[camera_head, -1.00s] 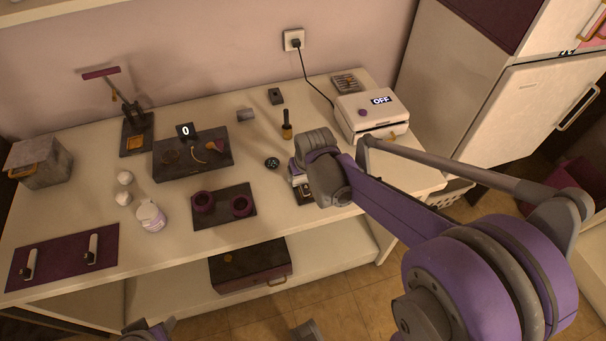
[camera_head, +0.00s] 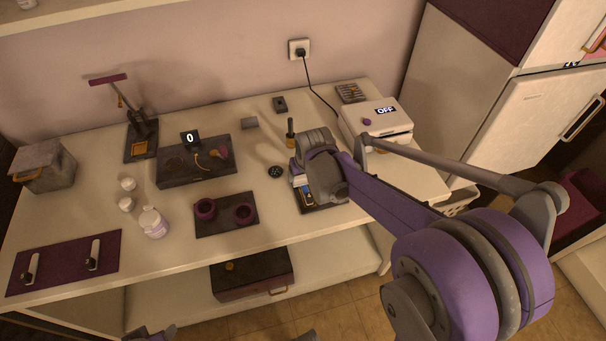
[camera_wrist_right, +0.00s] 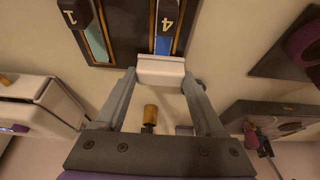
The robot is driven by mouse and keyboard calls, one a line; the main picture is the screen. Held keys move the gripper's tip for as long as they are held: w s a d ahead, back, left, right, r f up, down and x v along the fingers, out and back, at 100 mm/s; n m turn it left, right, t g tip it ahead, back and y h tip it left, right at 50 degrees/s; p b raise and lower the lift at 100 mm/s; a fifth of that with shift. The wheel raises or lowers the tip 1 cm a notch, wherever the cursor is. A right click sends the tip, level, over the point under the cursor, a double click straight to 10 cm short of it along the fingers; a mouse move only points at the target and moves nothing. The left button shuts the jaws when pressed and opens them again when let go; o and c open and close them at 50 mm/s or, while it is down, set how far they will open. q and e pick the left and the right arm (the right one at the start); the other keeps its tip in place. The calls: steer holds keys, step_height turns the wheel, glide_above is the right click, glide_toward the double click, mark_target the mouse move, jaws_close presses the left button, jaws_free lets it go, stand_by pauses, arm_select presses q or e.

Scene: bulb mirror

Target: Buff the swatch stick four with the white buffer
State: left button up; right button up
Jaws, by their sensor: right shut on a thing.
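My right gripper (camera_wrist_right: 160,75) is shut on the white buffer (camera_wrist_right: 160,65), a pale block held between its fingertips. The buffer is at the near end of swatch stick four (camera_wrist_right: 166,44), a blue strip with a dark end marked 4. I cannot tell whether they touch. Stick one (camera_wrist_right: 97,43), a teal strip, lies beside it in the dark tray (camera_wrist_right: 127,48). In the head view my right wrist hides most of the tray (camera_head: 325,206), at the table's front right.
A white device (camera_head: 377,118) reading OFF stands behind and right of the tray. A wooden-handled brush (camera_head: 291,135) stands behind.

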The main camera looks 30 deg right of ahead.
steer(key=shift+s+a, duration=0.25)
steer(key=shift+s, duration=0.7)
steer(key=shift+s+a, duration=0.2)
steer(key=shift+s, duration=0.7)
steer(key=shift+w+d, duration=0.25)
steer(key=shift+w, duration=0.75)
steer(key=shift+w+d, duration=0.25)
steer(key=shift+w, duration=0.75)
steer(key=shift+s+a, duration=0.25)
steer(key=shift+s, duration=0.75)
steer(key=shift+s+a, duration=0.25)
steer(key=shift+s, duration=0.7)
steer(key=shift+w+d, duration=0.25)
steer(key=shift+w, duration=0.75)
steer(key=shift+w+d, duration=0.25)
steer(key=shift+w, duration=0.7)
steer(key=shift+r+p, duration=1.9)
steer(key=shift+r, duration=0.6)
